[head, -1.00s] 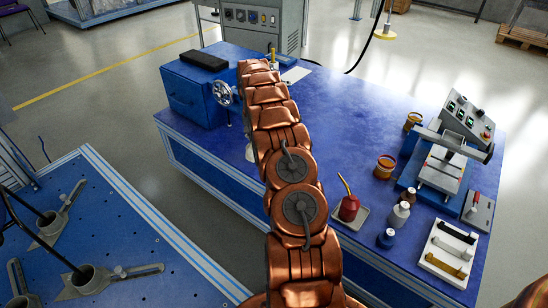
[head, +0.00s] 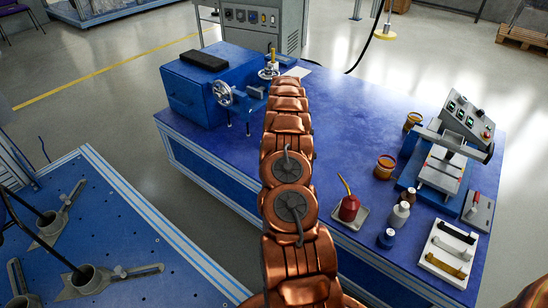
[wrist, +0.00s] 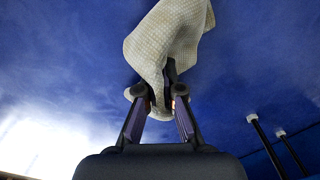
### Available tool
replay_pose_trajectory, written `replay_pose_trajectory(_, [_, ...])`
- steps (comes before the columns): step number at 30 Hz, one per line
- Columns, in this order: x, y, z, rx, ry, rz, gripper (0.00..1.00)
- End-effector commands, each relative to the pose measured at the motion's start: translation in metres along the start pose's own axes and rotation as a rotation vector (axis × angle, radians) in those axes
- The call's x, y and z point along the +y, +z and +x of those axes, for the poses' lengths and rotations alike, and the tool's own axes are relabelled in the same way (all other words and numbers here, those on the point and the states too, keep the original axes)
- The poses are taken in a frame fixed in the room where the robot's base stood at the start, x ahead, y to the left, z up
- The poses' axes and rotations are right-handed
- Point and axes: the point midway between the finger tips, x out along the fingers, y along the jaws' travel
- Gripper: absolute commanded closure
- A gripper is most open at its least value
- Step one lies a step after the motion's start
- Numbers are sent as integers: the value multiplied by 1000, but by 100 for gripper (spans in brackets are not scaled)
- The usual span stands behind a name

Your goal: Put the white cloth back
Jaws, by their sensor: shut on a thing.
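A white, waffle-textured cloth (wrist: 175,38) is bunched between the fingertips of my gripper (wrist: 157,95) in the wrist view. The gripper is shut on it, and its loose part spreads beyond the fingers over a blue surface. In the head view my copper-coloured arm reaches across the blue table (head: 340,115) toward its far end.
A blue machine (head: 195,92) with a handwheel stands left of the arm. A red oil can (head: 349,208), small bottles (head: 399,215), amber jars (head: 385,166), a press device (head: 440,170) and a white tray (head: 436,267) stand at right. The table's middle, right of the arm, is clear.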

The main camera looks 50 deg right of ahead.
Motion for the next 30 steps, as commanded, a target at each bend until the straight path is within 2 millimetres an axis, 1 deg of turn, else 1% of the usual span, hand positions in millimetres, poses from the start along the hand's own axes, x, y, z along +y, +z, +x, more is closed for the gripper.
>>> replay_pose_trajectory(4, [5,-1,2,0,0,0,100])
replay_pose_trajectory(11, [6,-1,2,0,0,0,100])
replay_pose_trajectory(12, [6,-1,2,1,0,0,94])
replay_pose_trajectory(25, [6,-1,2,0,0,0,49])
replay_pose_trajectory(30, [6,-1,2,0,0,0,48])
